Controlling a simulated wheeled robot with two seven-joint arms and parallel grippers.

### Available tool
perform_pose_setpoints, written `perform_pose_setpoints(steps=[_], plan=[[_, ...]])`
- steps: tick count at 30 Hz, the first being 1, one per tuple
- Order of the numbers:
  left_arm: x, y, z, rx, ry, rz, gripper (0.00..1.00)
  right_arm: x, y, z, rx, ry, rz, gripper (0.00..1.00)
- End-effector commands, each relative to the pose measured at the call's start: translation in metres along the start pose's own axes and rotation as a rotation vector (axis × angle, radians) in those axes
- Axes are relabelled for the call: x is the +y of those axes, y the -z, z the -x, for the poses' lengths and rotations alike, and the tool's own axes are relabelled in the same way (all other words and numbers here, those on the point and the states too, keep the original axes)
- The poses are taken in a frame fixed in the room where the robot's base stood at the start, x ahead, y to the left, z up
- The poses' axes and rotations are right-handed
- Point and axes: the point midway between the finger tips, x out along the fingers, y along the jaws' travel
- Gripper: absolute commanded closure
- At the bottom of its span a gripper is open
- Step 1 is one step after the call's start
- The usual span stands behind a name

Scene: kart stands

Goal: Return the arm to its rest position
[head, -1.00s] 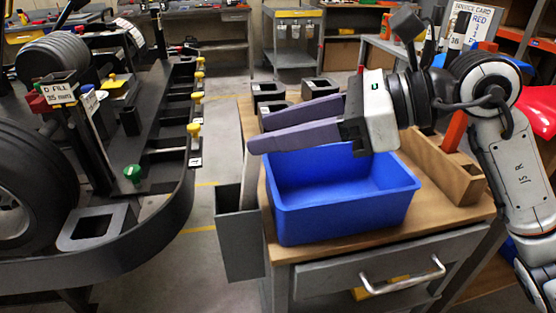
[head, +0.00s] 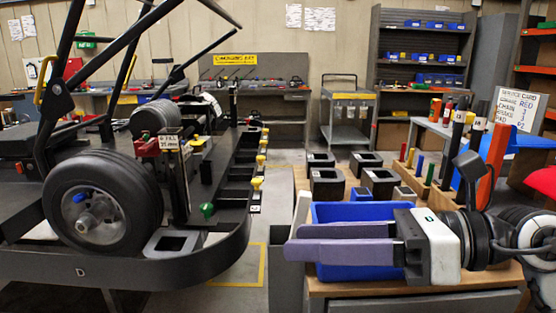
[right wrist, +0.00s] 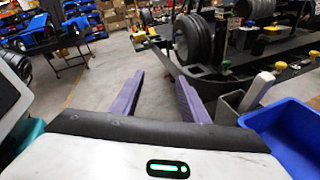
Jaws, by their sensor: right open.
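My right gripper (head: 292,242) reaches in from the right in the head view, its two purple fingers pointing left across the front of the blue bin (head: 350,211). The fingers are apart with nothing between them. In the right wrist view the same fingers (right wrist: 158,98) are spread and empty, with floor showing between them. The blue bin also shows at the right of the right wrist view (right wrist: 290,135). The right arm is raised over the wooden bench top (head: 480,277). My left gripper is not in view.
The kart with its black wheel (head: 103,203) stands on the left. Several dark square holders (head: 327,185) sit behind the bin. A wooden rack of coloured sticks (head: 430,185) and a service card (head: 517,108) are at the right. Floor shows between kart and bench.

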Motion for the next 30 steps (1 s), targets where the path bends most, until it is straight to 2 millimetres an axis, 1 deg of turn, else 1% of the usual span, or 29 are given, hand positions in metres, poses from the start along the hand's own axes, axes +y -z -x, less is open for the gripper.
perform_pose_setpoints(steps=[1, 3, 6, 8, 11, 13, 14, 15, 17, 18, 20, 21, 22, 23, 24, 26, 27, 29, 30], plan=[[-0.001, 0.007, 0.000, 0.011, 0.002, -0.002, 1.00, 0.005, 0.000, -0.004, -0.041, -0.042, -0.065, 0.59], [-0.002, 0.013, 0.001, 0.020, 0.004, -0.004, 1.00, 0.012, -0.002, -0.007, -0.108, -0.099, -0.157, 0.59], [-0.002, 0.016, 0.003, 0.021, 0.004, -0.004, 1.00, 0.016, -0.007, -0.008, -0.219, -0.177, -0.316, 0.59], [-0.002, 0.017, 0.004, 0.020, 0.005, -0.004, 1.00, 0.015, -0.010, -0.007, -0.301, -0.223, -0.436, 0.59], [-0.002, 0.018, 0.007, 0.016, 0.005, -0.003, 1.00, 0.001, -0.012, 0.001, -0.474, -0.290, -0.702, 0.59], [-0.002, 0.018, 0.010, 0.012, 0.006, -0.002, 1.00, -0.023, -0.004, 0.011, -0.631, -0.316, -0.951, 0.59], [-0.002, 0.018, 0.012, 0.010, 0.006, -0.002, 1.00, -0.037, 0.004, 0.016, -0.705, -0.318, -1.068, 0.59], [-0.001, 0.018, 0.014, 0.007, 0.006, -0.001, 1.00, -0.058, 0.020, 0.023, -0.804, -0.310, -1.231, 0.59], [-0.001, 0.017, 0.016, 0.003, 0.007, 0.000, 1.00, -0.089, 0.054, 0.034, -0.945, -0.276, -1.465, 0.59], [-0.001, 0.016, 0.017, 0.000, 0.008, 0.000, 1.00, -0.104, 0.079, 0.039, -1.023, -0.245, -1.600, 0.59], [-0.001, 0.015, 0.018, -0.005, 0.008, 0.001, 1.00, -0.123, 0.121, 0.046, -1.127, -0.189, -1.785, 0.59], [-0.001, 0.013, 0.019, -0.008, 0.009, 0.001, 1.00, -0.131, 0.150, 0.049, -1.189, -0.147, -1.900, 0.59], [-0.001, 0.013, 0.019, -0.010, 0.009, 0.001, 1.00, -0.135, 0.173, 0.051, -1.231, -0.112, -1.982, 0.59], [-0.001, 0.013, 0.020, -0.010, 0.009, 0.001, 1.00, -0.138, 0.196, 0.053, -1.273, -0.075, -2.061, 0.59], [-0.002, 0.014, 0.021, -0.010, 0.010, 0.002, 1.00, -0.139, 0.227, 0.055, -1.323, -0.023, -2.164, 0.59], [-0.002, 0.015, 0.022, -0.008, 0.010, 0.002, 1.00, -0.135, 0.273, 0.057, -1.393, 0.061, -2.310, 0.59], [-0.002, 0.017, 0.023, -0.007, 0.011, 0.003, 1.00, -0.129, 0.303, 0.058, -1.434, 0.120, -2.403, 0.59], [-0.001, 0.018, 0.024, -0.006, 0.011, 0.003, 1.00, -0.116, 0.346, 0.059, -1.489, 0.210, -2.534, 0.59], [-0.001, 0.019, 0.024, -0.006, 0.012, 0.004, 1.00, -0.106, 0.372, 0.059, -1.520, 0.271, -2.611, 0.59]])
